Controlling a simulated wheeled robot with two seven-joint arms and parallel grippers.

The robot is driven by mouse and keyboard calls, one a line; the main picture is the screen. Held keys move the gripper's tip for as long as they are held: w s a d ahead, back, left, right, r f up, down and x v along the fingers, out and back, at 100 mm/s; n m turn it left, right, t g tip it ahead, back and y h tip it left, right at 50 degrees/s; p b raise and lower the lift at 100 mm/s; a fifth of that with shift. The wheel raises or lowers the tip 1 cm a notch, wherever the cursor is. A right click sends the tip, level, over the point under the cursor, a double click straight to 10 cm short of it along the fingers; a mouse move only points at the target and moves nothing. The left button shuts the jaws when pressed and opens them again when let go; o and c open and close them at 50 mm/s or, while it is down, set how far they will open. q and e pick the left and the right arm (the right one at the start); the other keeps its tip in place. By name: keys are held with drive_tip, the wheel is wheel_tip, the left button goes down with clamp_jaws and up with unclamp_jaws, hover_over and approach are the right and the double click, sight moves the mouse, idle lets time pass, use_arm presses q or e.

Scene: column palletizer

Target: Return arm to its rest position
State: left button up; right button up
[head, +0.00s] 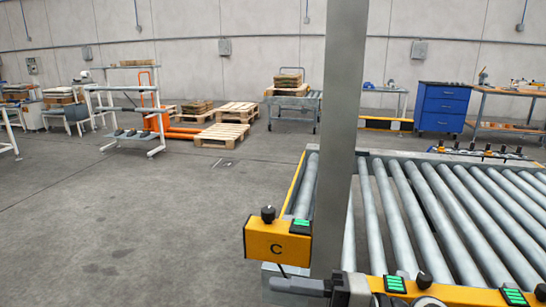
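Neither of my grippers shows in the head view, and I cannot make out either arm. Whether they are open, shut or holding anything is not visible. A roller conveyor (437,207) with grey rollers and yellow edge pieces fills the lower right. At its near left corner is a yellow box marked C (278,241) with a black knob and a green light.
A tall grey post (342,130) hides part of the conveyor's left side. Open concrete floor (130,225) lies to the left. Behind are a shelf rack (128,105), wooden pallets (222,135), a blue drawer cabinet (443,107) and a workbench (508,93).

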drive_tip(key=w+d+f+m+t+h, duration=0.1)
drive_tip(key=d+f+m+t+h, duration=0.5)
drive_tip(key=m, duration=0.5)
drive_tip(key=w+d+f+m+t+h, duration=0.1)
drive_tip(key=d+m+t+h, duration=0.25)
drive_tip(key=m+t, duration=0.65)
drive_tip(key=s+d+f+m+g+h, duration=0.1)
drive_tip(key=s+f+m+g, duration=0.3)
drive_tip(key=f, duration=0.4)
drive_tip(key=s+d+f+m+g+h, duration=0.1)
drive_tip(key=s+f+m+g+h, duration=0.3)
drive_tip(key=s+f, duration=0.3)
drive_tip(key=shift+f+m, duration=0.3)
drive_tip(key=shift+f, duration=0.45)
